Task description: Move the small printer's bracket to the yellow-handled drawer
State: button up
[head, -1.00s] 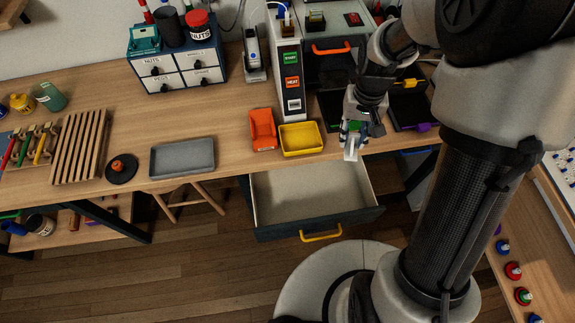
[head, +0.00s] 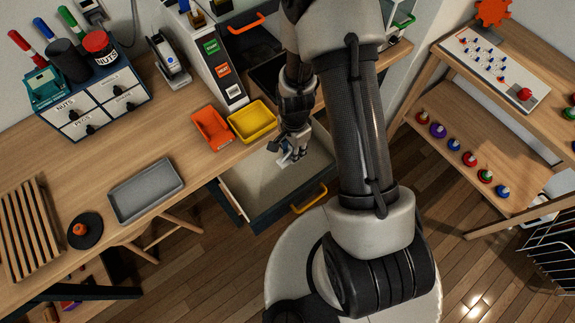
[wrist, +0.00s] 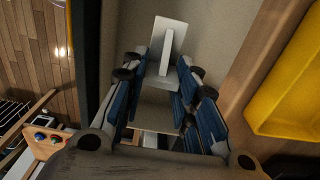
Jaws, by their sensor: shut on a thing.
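The drawer (head: 250,182) with the yellow handle (head: 309,199) is pulled open below the bench; its pale inside shows in the wrist view (wrist: 215,35). My gripper (head: 292,157) is over the open drawer, pointing down. In the wrist view its blue-padded fingers (wrist: 163,84) are shut on a light grey bracket (wrist: 167,47), a flat plate with an upright rib. The bracket shows as a small pale piece at the fingertips in the head view (head: 285,161). I cannot tell whether it touches the drawer floor. The small printer is not clearly visible.
A yellow tray (head: 253,121) and an orange bin (head: 211,128) stand on the bench edge just above the drawer. A grey tray (head: 146,190) lies further left. The drawer floor looks otherwise empty. A shelf with several coloured knobs (head: 470,158) is at right.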

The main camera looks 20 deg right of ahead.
notch_tip(320, 180, down, 13)
jog(key=b, duration=0.4)
jog(key=shift+f, duration=0.2)
jog(key=shift+f, duration=0.15)
jog(key=o, duration=0.8)
